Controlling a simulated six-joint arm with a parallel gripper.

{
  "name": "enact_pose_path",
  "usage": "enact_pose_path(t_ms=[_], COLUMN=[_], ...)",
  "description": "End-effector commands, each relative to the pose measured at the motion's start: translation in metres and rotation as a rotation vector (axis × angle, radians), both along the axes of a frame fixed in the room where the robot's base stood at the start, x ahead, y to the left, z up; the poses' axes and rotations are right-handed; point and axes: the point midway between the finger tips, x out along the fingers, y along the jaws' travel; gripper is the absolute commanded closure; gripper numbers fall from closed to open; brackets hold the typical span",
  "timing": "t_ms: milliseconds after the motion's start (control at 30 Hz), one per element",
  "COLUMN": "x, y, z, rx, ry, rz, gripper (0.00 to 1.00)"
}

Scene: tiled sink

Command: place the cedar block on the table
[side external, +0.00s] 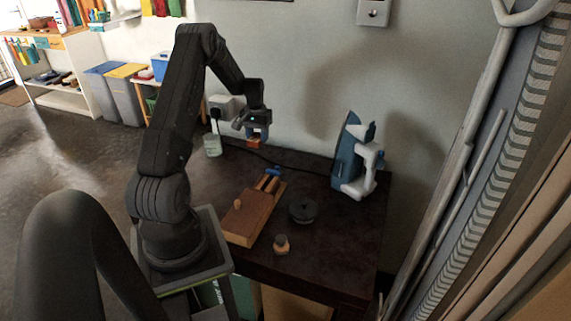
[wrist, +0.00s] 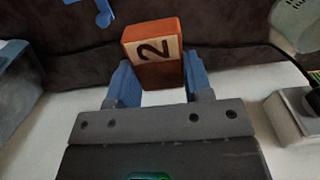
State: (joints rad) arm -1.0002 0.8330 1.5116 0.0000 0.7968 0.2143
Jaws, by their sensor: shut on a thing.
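The cedar block (wrist: 150,68) is orange-brown with a pale label reading "2". In the wrist view it sits between the two blue fingers of my gripper (wrist: 158,76), which is shut on it. In the side view my gripper (side external: 257,131) points down and holds the block (side external: 254,143) in the air, near the wall and over the back part of the table. The dark table (side external: 345,225) stands below. The gap between block and table is hard to judge.
A wooden box (side external: 245,222) with a blue-ended item lies on the table. A dark round object (side external: 303,211), a small wooden piece (side external: 281,246), a blue-and-white device (side external: 352,165) and a bottle (side external: 212,147) stand around it. The table's front right is clear.

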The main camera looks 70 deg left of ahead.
Motion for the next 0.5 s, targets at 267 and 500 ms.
enact_pose_path(t_ms=[267, 500], x=[0.003, 0.045], y=[0.028, 0.016], z=[-0.01, -0.037], rx=[0.0, -0.001], ry=[0.0, 0.001], rz=[-0.002, -0.006], gripper=[0.77, 0.77])
